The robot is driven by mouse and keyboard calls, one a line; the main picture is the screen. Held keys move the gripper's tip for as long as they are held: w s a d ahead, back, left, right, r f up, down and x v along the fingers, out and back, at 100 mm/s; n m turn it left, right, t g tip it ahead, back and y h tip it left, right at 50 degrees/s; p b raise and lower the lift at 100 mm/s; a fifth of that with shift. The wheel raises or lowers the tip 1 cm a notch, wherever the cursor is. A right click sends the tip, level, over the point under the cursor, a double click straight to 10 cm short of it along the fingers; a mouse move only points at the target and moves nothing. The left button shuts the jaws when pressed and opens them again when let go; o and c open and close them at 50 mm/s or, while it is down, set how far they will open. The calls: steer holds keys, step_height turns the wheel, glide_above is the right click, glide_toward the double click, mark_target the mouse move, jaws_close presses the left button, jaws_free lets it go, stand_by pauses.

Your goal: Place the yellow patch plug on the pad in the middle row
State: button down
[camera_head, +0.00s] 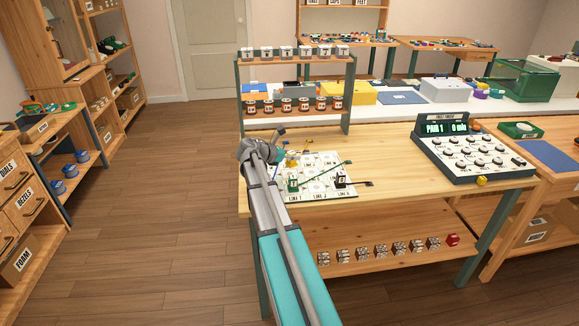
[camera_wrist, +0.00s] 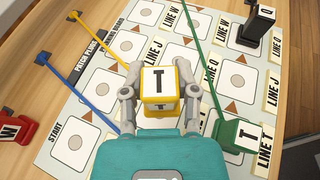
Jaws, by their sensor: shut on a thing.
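In the head view my gripper (camera_head: 283,158) is over the left part of the board (camera_head: 322,192).
A green plug (camera_wrist: 238,133) marked T stands right of my gripper. A black plug (camera_wrist: 256,30) marked Q stands at upper right. A red plug (camera_wrist: 14,130) marked W is at left. A blue cord (camera_wrist: 80,90) and a green cord (camera_wrist: 203,65) cross the board. A console (camera_head: 474,150) stands right.

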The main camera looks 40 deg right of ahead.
mark_target(287, 162)
steer(key=shift+w+a+f+b, duration=0.1)
steer(key=shift+w+f+b, duration=0.35)
steer(key=shift+f+b, duration=1.6)
steer(key=shift+s+f, duration=0.1)
steer(key=shift+f, duration=0.05)
steer(key=shift+c, duration=1.9)
jaws_free()
steer(key=shift+r, duration=0.3)
steer(key=p+v, duration=0.4)
steer(key=v, duration=0.6)
steer(key=shift+a+r, duration=0.1)
steer(key=shift+a, duration=0.1)
steer(key=shift+a+r+p, duration=0.2)
steer(key=shift+a+p, duration=0.15)
steer(key=shift+a, duration=0.4)
